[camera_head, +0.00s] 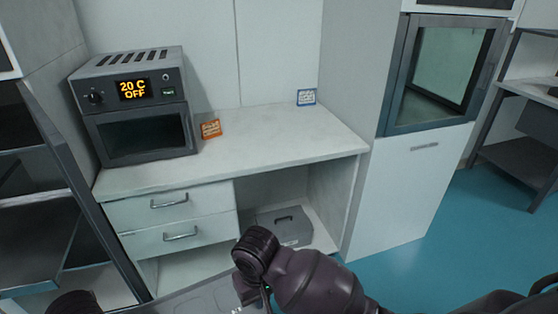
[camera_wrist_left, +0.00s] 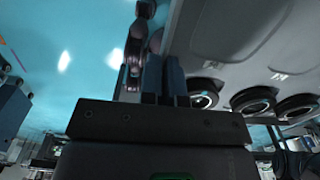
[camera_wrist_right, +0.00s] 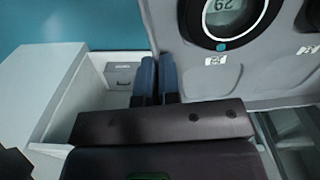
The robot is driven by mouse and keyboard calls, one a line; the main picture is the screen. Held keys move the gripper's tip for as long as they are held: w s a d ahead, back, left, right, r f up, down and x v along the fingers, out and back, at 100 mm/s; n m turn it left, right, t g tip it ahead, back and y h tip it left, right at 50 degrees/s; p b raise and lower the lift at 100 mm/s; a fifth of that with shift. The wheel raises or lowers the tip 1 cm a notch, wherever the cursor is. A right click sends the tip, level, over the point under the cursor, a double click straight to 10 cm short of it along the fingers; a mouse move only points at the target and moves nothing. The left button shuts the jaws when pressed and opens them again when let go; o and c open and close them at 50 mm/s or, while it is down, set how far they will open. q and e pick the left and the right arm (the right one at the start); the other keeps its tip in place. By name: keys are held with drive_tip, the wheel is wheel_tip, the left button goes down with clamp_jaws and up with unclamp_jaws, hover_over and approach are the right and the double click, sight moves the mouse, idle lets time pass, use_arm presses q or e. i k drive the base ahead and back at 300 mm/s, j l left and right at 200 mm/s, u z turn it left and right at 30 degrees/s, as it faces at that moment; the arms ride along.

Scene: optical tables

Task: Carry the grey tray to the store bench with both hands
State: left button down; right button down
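The grey tray (camera_head: 190,302) shows at the bottom edge of the head view, mostly cut off, in front of a white bench. It also fills the right of the left wrist view (camera_wrist_left: 230,45) and the right wrist view (camera_wrist_right: 255,85). Several dark round pieces (camera_wrist_left: 252,101) sit in it; one has a numbered face (camera_wrist_right: 232,18). My right gripper (camera_wrist_right: 158,72) appears shut on the tray's rim, one finger each side. My left gripper (camera_wrist_left: 165,75) appears shut on the opposite rim. The fingertips are partly hidden by the tray.
The white bench (camera_head: 285,145) carries a dark oven (camera_head: 135,105) reading 20 C OFF, an orange sign (camera_head: 211,129) and a blue sign (camera_head: 306,97). Its top between them is clear. A grey box (camera_head: 285,226) stands below. A dark rack (camera_head: 45,215) is at left.

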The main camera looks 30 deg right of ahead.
sight(295, 141)
drive_tip(key=l, duration=0.45)
drive_tip(key=i+l, duration=0.15)
drive_tip(key=l, duration=0.2)
drive_tip(key=i+l, duration=0.15)
drive_tip(key=l, duration=0.2)
drive_tip(key=i+l+z, duration=0.1)
drive_tip(key=l, duration=0.25)
drive_tip(key=i+l, duration=0.4)
drive_tip(key=l, duration=0.3)
drive_tip(key=i+z, duration=0.25)
drive_tip(key=i, duration=0.95)
